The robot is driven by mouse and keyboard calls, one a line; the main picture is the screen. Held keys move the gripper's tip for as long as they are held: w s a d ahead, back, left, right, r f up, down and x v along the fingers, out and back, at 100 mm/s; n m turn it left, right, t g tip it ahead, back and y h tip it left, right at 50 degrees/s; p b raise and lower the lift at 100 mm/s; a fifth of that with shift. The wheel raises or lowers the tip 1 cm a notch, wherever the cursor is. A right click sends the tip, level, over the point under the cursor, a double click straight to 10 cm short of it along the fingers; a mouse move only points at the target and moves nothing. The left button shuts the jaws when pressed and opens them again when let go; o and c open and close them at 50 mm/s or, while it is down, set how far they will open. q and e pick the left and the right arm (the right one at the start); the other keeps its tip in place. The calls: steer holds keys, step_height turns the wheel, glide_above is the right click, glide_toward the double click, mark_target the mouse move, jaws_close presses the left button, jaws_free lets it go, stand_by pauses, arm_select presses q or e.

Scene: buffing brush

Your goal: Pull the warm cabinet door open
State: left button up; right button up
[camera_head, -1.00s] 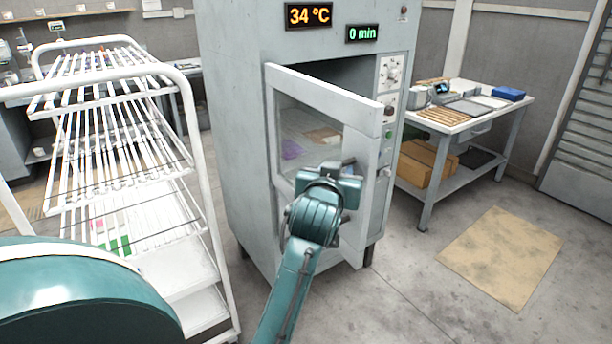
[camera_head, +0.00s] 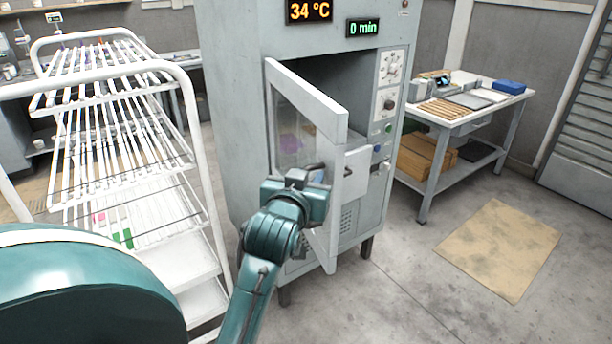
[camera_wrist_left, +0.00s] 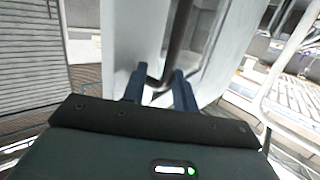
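The grey warm cabinet (camera_head: 232,130) stands in the middle of the head view, with displays reading 34 °C and 0 min. Its windowed door (camera_head: 306,96) is hinged at the left and stands partly open, swung toward me, showing the dark interior at the right. My left gripper (camera_head: 316,178) is at the door's front side near its free edge. In the left wrist view its two blue fingers (camera_wrist_left: 159,90) sit on either side of the dark bar handle (camera_wrist_left: 177,48), apparently closed on it. The exact finger contact is hard to see. My right gripper is not in view.
A white wire rack (camera_head: 205,165) stands close at the left of the cabinet. A work table (camera_head: 424,178) with trays and boxes is at the right. A tan mat (camera_head: 498,248) lies on the floor, and the floor before the cabinet's right side is clear.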

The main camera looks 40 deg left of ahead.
arm_select(q)
steer(key=shift+s+d+r, duration=0.1)
steer(key=shift+s+r, duration=0.1)
steer(key=shift+r, duration=0.4)
steer(key=shift+c, duration=0.2)
